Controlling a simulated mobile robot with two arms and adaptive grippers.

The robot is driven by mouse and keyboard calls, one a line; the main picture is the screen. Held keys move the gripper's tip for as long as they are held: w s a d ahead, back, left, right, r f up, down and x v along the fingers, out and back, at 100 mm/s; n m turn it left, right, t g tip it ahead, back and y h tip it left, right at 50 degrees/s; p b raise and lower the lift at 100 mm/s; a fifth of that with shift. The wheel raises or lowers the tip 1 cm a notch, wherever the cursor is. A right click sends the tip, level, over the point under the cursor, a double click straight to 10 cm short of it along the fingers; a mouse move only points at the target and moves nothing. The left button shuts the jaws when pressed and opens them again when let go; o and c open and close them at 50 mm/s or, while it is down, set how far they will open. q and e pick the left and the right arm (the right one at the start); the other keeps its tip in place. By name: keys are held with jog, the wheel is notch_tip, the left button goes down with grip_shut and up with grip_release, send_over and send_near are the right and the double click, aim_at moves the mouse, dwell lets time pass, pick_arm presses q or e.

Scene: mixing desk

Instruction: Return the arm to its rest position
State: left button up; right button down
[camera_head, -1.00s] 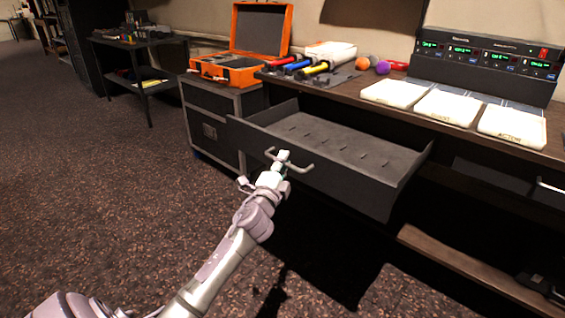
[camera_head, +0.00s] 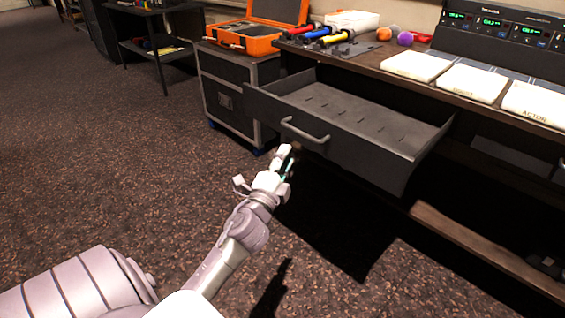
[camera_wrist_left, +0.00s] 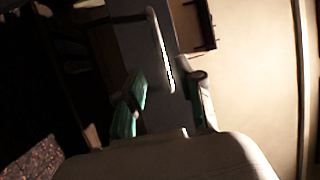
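My left gripper (camera_head: 268,172) is in front of and just below the handle (camera_head: 306,133) of the dark desk drawer (camera_head: 345,145). Its fingers are apart and nothing shows between them. In the left wrist view, the green-padded fingers of the gripper (camera_wrist_left: 165,103) stand apart, with the bright handle bar (camera_wrist_left: 160,50) beyond them. The drawer is pulled out and its visible inside is empty. My right gripper does not show.
The desk (camera_head: 385,70) carries white pads, colored-handled tools, balls and a console. An orange case (camera_head: 245,38) sits on a black cabinet (camera_head: 228,98) left of the drawer. The carpet (camera_head: 120,150) at left is clear.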

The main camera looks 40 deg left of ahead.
pick_arm(q)
jog(key=shift+s+d+f, duration=0.15)
jog(key=shift+s+d, duration=0.05)
jog(key=shift+s, duration=0.45)
jog(key=shift+d, duration=0.1)
